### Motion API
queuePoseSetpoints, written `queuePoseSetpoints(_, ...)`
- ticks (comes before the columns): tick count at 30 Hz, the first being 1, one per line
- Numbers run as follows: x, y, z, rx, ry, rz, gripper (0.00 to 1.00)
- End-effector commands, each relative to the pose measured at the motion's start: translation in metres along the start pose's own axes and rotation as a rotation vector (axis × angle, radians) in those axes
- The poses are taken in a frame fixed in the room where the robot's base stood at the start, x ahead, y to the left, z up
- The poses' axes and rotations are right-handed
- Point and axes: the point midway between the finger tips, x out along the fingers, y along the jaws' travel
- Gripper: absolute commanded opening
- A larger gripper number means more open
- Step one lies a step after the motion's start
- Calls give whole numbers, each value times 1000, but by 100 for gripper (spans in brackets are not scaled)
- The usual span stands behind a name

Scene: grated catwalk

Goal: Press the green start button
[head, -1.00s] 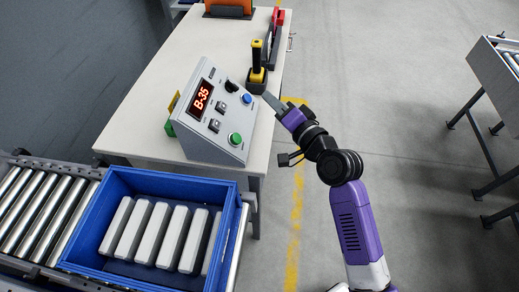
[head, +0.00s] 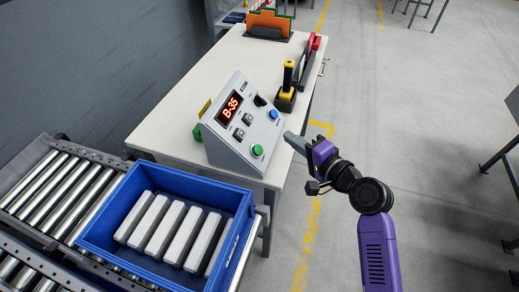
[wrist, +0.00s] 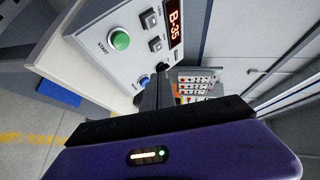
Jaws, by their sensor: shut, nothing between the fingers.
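The green start button (head: 257,151) sits at the lower front of a grey sloped control box (head: 228,150) on the white table. In the wrist view the green button (wrist: 120,40) shows at upper left, with the word START beside it. My gripper (head: 290,137) is shut and empty, just right of the box and apart from the green button. In the wrist view its fingers (wrist: 158,92) point toward the panel near the blue button (wrist: 144,81), and the green button lies to their upper left. The display (head: 231,106) reads B-35.
A blue button (head: 274,115), a black knob (head: 260,100) and grey switches share the panel. A black and yellow handheld tool (head: 287,85) stands behind the box. A blue bin (head: 105,206) of pale bars sits on the roller conveyor. Open floor lies to the right.

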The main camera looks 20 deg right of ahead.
Motion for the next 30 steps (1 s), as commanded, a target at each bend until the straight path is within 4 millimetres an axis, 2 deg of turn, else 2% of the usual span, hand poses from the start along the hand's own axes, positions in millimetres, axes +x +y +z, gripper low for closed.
queuePoseSetpoints(18,50,38,37,-1,-2,1,0)
queuePoseSetpoints(30,60,44,44,0,0,0,0)
